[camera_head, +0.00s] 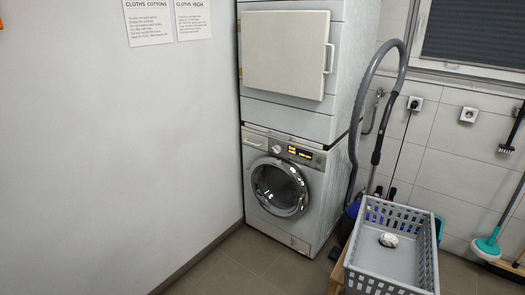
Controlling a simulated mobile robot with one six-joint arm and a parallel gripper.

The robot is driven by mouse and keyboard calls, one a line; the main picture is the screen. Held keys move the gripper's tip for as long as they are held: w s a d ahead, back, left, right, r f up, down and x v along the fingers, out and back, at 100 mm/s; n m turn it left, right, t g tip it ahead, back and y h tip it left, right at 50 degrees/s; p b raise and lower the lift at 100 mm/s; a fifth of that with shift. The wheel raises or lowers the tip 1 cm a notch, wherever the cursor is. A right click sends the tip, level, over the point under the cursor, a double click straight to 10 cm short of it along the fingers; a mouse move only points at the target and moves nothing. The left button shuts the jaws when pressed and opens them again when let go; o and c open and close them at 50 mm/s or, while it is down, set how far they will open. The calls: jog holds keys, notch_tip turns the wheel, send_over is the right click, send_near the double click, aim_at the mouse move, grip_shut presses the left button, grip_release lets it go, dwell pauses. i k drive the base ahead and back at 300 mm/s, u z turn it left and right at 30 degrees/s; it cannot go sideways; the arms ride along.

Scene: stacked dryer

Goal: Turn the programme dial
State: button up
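The lower machine of a stack (326,197) stands in the corner, with a round dark glass door (279,187) that looks shut. A small pale round dial (276,149) sits on its grey control panel, left of a dark display (300,153) with yellow lit text. The dial's pointer and markings are too small to read. The upper machine (285,119) has a square cream door (286,54) with a handle on its right side. My gripper is not in view.
A grey plastic basket (432,272) holding a small whitish item (388,240) stands at the front right. A vacuum cleaner with a grey hose (357,120) is right of the stack. Two notices (149,21) (193,18) hang on the left wall. Floor (235,268) before the stack is clear.

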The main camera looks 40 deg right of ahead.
aim_at(277, 149)
jog(key=u, duration=0.05)
jog(key=i, duration=1.6)
jog(key=z, duration=0.35)
